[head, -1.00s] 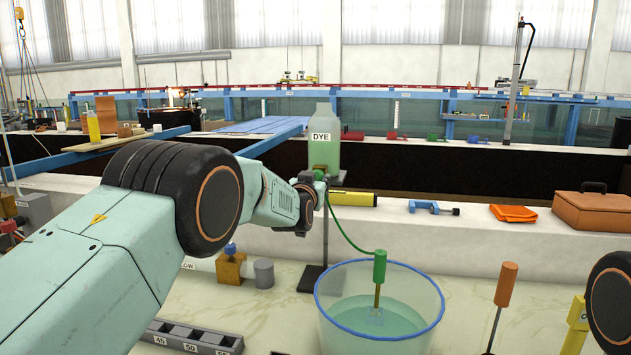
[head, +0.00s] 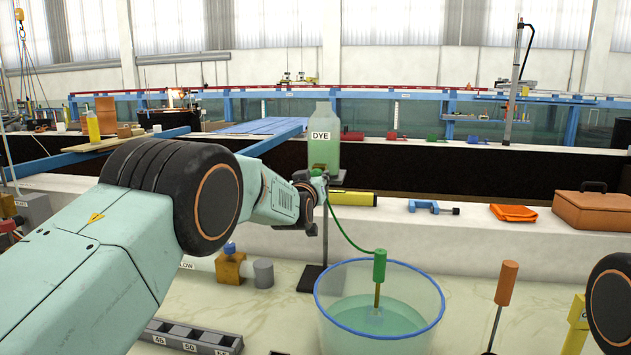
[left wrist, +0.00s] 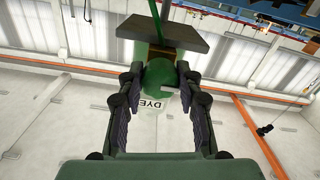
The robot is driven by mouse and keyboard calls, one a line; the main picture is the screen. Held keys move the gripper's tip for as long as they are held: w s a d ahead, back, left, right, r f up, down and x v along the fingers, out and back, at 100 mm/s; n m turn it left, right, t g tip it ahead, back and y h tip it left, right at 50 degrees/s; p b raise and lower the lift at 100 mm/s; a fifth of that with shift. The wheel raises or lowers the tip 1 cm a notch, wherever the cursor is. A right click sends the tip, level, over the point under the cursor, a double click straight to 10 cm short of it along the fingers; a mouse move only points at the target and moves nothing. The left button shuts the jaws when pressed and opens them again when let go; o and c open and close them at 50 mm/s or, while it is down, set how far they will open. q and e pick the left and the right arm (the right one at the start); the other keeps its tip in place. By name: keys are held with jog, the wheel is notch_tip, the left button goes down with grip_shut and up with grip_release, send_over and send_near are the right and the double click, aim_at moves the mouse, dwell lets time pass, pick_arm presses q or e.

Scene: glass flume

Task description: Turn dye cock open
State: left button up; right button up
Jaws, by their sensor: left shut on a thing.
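The dye bottle (head: 324,150), pale green with a DYE label, stands on a small dark shelf (head: 338,179) on a stand. My left gripper (head: 322,184) is at the bottle's lower front, below the label. In the left wrist view the two dark fingers (left wrist: 160,78) reach in on both sides of the green bottle (left wrist: 158,76) and its DYE label. My right gripper is out of view.
A green tube runs from the bottle stand down to a green-handled probe (head: 379,266) in a clear, blue-rimmed bucket (head: 350,334). An orange-handled rod (head: 506,284) stands to its right. A brass valve block (head: 231,267) and a slotted weight tray (head: 192,337) lie below my left arm.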

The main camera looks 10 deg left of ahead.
pick_arm(q)
jog(key=o, duration=1.1)
jog(key=shift+o, duration=0.2)
jog(key=shift+s, duration=0.1)
jog(key=s, duration=1.1)
jog(key=shift+s, duration=0.4)
